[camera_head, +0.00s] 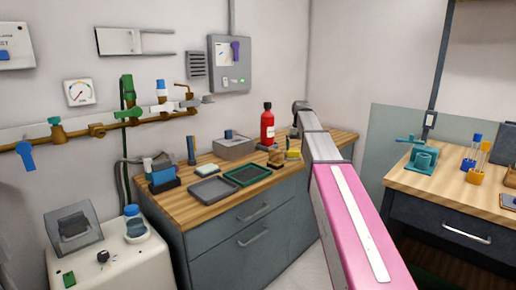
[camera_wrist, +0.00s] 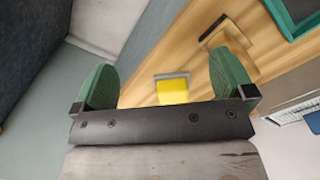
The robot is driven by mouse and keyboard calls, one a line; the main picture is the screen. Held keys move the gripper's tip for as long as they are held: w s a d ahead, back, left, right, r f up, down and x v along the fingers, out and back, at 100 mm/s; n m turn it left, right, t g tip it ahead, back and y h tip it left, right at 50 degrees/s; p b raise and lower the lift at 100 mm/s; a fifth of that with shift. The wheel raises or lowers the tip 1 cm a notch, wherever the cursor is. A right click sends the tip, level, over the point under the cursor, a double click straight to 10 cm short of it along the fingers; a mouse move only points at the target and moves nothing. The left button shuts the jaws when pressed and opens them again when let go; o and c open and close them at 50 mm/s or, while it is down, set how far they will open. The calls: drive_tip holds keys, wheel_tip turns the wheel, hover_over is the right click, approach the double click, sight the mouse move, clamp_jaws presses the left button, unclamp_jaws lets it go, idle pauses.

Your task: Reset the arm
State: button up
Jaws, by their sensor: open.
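My arm (camera_head: 355,225), pink and grey, reaches from the lower right of the head view toward the far end of the wooden counter. Its far end hides my gripper in that view. In the wrist view my gripper (camera_wrist: 165,84) shows two green-padded fingers set wide apart with nothing between them. A yellow object with a grey edge (camera_wrist: 172,90) lies below on the wood, seen between the fingers and apart from them. It also appears in the head view (camera_head: 294,150) beside my arm.
The wooden counter (camera_head: 185,212) carries a grey tray (camera_head: 212,190), a green tray (camera_head: 247,175), a grey box (camera_head: 233,149) and a red bottle (camera_head: 267,125). A second bench (camera_head: 440,185) stands at right with a teal device (camera_head: 422,160). Floor shows between them.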

drive_tip(key=s+f, duration=3.1)
drive_tip(key=f, duration=0.2)
drive_tip(key=shift+f, duration=0.4)
